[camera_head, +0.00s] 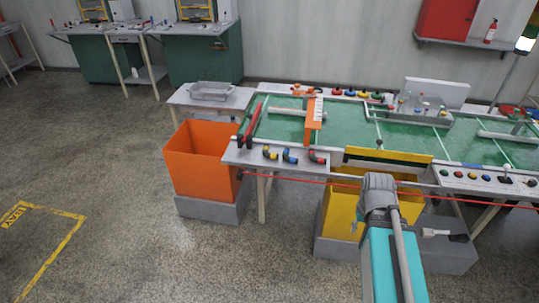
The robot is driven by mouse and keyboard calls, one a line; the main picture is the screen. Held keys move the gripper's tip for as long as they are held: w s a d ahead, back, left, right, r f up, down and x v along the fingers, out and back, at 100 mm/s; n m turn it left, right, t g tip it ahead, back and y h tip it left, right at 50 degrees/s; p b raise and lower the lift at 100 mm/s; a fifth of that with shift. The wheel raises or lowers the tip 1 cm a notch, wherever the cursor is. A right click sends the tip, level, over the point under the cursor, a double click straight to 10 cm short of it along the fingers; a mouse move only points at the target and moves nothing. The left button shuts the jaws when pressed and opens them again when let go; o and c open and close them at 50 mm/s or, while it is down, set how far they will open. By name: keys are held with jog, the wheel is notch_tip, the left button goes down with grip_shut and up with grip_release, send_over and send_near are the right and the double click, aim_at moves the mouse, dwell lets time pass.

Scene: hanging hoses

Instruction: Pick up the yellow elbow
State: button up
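The yellow elbow (270,154) lies on the light front edge strip of the green-topped table, at its left end. A blue elbow (289,157) lies just to its right, and a red elbow (317,157) lies further right. My arm rises from the bottom of the view.
An orange bin (203,162) stands below the table's left end, and a yellow bin (345,207) stands under its front edge. A red line (300,182) runs across in front of the table. A yellow floor marking (60,252) and open floor lie at left.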

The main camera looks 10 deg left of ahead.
notch_tip(320, 180, up, 15)
jog(key=p, duration=1.5)
jog(key=shift+o, duration=1.2)
